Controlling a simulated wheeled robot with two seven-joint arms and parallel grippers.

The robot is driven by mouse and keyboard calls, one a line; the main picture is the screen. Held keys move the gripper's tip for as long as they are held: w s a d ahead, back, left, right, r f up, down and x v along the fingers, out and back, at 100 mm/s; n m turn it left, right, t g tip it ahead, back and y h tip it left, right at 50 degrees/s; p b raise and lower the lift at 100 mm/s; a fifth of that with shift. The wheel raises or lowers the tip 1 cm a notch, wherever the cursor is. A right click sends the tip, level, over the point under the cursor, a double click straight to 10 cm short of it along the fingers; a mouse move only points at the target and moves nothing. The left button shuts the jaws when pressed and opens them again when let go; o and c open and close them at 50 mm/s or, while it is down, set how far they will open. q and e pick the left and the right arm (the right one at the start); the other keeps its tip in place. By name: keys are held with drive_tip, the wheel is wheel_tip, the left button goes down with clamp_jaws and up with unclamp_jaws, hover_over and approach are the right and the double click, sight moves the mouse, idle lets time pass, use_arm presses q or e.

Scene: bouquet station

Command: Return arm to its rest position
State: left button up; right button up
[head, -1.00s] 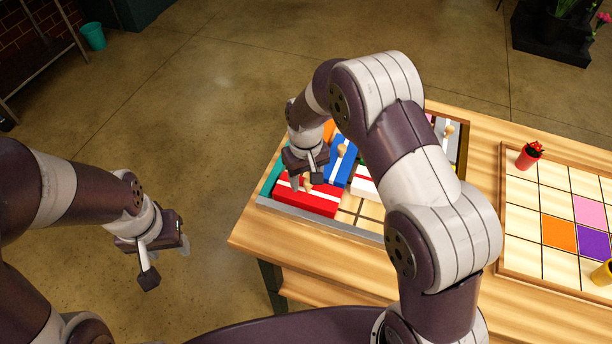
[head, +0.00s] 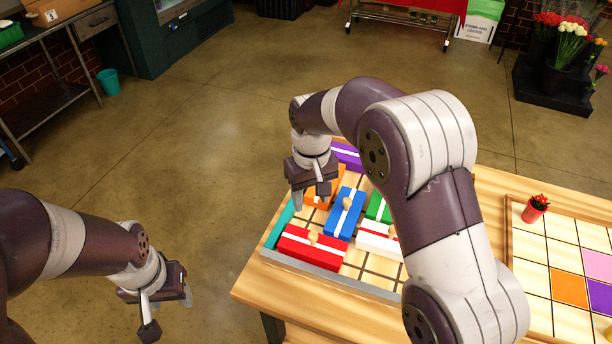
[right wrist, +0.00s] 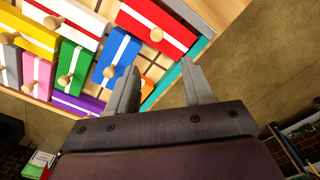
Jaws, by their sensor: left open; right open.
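My right arm reaches over the wooden table from the right. My right gripper (head: 311,190) is open and empty above the left part of a tray of coloured blocks (head: 322,266). In the right wrist view its two fingers (right wrist: 160,88) stand apart with nothing between them. The orange block (head: 318,194) is partly hidden under this gripper. The red block (head: 311,247) and blue block (head: 346,212) lie close by. My left gripper (head: 168,303) is open and empty, left of the table over the floor.
A gridded board (head: 533,267) with coloured squares lies on the table at right, with a small red pot (head: 536,208) on it. Green (head: 377,207), white (head: 378,237) and purple (head: 346,155) blocks also lie in the tray. Open floor (head: 190,150) lies left of the table.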

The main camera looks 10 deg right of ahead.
drive_tip(key=shift+w, duration=0.1)
drive_tip(key=s+d+f+m, duration=0.1)
drive_tip(key=s+d, duration=0.3)
drive_tip(key=s, duration=0.4)
drive_tip(key=s+d+f+m+t, duration=0.1)
drive_tip(key=s+d, duration=0.3)
drive_tip(key=s, duration=0.5)
drive_tip(key=shift+s+d+f+m, duration=0.15)
drive_tip(key=shift+f+m, duration=0.1)
drive_tip(key=shift+m, duration=0.05)
drive_tip(key=shift+s, duration=0.2)
drive_tip(key=shift+w, duration=0.1)
